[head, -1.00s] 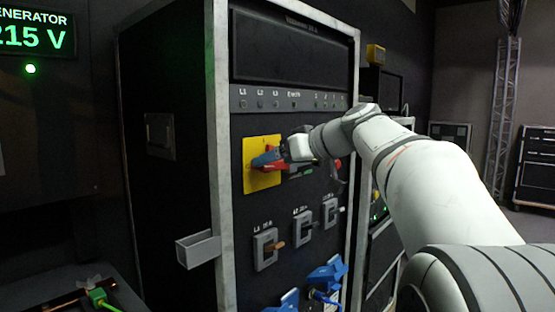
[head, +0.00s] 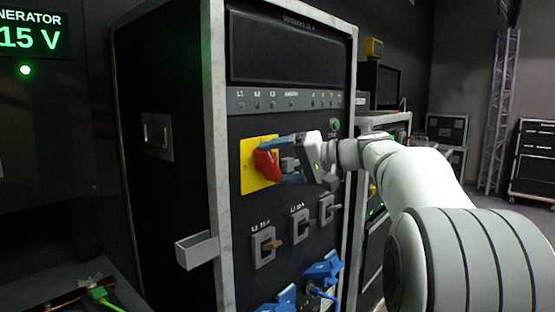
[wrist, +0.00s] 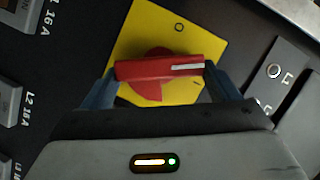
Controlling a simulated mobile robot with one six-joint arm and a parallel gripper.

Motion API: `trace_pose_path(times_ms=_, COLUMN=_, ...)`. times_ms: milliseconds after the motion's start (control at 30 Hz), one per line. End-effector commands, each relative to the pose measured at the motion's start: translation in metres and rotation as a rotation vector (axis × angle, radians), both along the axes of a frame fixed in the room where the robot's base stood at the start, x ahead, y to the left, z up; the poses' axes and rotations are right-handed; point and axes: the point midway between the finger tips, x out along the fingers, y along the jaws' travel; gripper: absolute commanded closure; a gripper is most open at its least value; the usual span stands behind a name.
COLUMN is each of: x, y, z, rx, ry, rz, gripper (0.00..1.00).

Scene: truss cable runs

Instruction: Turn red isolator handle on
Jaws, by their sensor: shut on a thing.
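The red isolator handle (head: 266,165) sits on a yellow plate (head: 248,150) on the front of the black rack. In the head view it stands near upright, slightly slanted. In the wrist view the handle (wrist: 160,68) lies across the picture, with a white stripe on its right part. The yellow plate (wrist: 144,25) carries an "O" mark above it. My gripper (head: 283,161) is shut on the handle, its blue fingertips at the handle's two ends. My gripper (wrist: 158,82) hides the lower part of the plate in the wrist view.
Below are several grey breakers (head: 264,247) and blue connectors (head: 322,270). A grey bracket (head: 197,249) juts out at the rack's left edge. The generator display (head: 33,36) reads "15 V", partly cut off.

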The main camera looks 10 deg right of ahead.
Motion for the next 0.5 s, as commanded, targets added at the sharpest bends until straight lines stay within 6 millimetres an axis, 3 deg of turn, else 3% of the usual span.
trace_pose_path(times_ms=500, x=0.0007, y=-0.0016, z=-0.0081, rx=0.334, ry=0.248, rz=0.002, gripper=0.41)
